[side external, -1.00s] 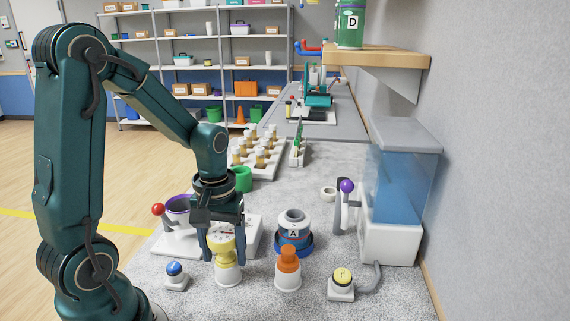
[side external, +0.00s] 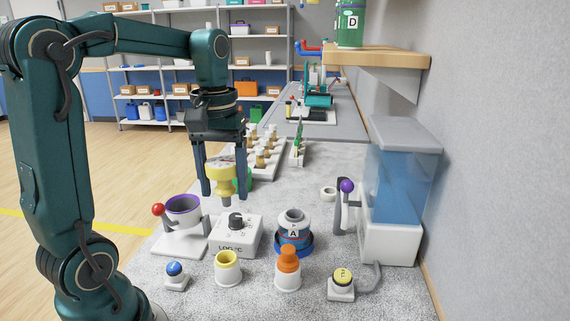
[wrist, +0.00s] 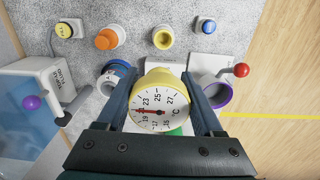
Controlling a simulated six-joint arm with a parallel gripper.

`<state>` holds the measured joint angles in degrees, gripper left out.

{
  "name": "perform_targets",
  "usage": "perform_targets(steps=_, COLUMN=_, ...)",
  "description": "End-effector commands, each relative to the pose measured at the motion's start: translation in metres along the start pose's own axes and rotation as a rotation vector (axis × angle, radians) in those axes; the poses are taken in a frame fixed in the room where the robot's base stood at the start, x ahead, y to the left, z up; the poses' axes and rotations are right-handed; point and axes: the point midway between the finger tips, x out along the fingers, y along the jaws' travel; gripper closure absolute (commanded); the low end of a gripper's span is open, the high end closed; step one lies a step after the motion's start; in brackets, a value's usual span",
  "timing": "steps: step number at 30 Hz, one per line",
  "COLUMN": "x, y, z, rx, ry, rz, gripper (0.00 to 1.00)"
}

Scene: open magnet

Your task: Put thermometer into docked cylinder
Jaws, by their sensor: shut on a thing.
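The thermometer (side external: 222,172) is yellow with a round white dial. My gripper (side external: 223,185) is shut on it and holds it in the air above the bench. The dial also shows in the wrist view (wrist: 159,107), between the two fingers. A white cylinder marked A (side external: 293,226) has an open grey top and sits in a blue ring dock (side external: 307,247), to the right of and below the thermometer. The white holder with a yellow rim (side external: 228,268) stands empty on the front of the bench.
A white box with a black knob (side external: 237,235) stands below my gripper. The purple-rimmed cup (side external: 184,210) with a red-ball lever is left. An orange-topped piece (side external: 289,262) stands in front of the cylinder. A blue water tank (side external: 398,185) and purple-ball lever (side external: 347,187) are right.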

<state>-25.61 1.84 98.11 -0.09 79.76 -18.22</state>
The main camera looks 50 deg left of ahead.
Motion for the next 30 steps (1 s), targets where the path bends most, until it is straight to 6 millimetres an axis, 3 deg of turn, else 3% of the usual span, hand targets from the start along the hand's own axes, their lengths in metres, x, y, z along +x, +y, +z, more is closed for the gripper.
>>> perform_targets(steps=9, x=-0.026, y=0.003, z=-0.058, rx=-0.021, ry=0.011, rz=0.005, gripper=0.95)
perform_targets(steps=18, x=-0.024, y=-0.003, z=-0.098, rx=-0.058, ry=0.014, rz=0.007, gripper=0.95)
perform_targets(steps=24, x=-0.011, y=0.002, z=-0.103, rx=-0.069, ry=-0.006, rz=0.002, gripper=0.95)
perform_targets(steps=30, x=0.013, y=0.040, z=-0.098, rx=-0.065, ry=-0.008, rz=0.001, gripper=0.95)
